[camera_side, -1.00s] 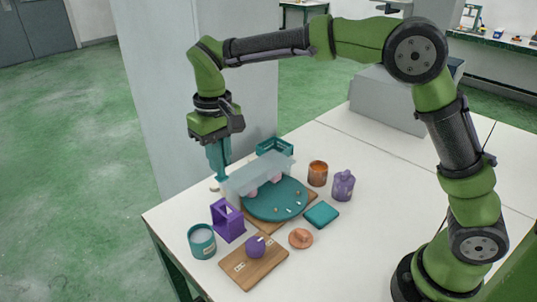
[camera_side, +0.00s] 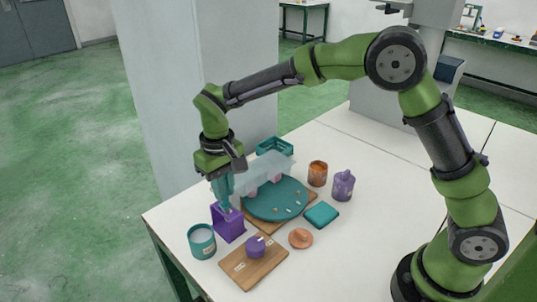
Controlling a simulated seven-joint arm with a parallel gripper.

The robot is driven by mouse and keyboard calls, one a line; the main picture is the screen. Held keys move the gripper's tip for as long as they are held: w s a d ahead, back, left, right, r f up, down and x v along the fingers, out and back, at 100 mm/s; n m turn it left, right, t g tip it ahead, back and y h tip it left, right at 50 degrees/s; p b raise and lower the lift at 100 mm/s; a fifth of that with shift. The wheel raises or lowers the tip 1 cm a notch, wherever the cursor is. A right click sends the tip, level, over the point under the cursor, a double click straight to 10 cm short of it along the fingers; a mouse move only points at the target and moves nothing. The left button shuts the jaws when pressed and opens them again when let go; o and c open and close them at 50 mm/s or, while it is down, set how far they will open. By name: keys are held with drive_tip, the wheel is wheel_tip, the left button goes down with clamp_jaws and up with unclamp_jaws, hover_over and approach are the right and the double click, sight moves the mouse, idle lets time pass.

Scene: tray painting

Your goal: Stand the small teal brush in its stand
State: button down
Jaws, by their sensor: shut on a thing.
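My gripper (camera_side: 223,192) points down just above the purple stand (camera_side: 229,225) at the table's left side. It is shut on the small teal brush (camera_side: 226,206), of which only a little shows below the fingers. The brush's lower end is over or in the top of the stand; I cannot tell how deep. The fingers are of a similar teal, so the edge between them and the brush is hard to make out.
A teal cup (camera_side: 202,242) stands close left of the stand. A wooden board (camera_side: 253,262) with a purple knob (camera_side: 255,246) lies in front. A round teal tray (camera_side: 285,207) and a clear cover (camera_side: 254,176) are close right. An orange jar (camera_side: 317,174) and purple bottle (camera_side: 343,186) stand farther right.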

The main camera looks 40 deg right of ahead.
drive_tip(key=shift+f, duration=0.45)
idle(0.4)
drive_tip(key=c, duration=0.5)
unclamp_jaws()
drive_tip(key=shift+c, duration=0.2)
drive_tip(key=shift+r, duration=0.15)
drive_tip(key=shift+r, duration=2.9)
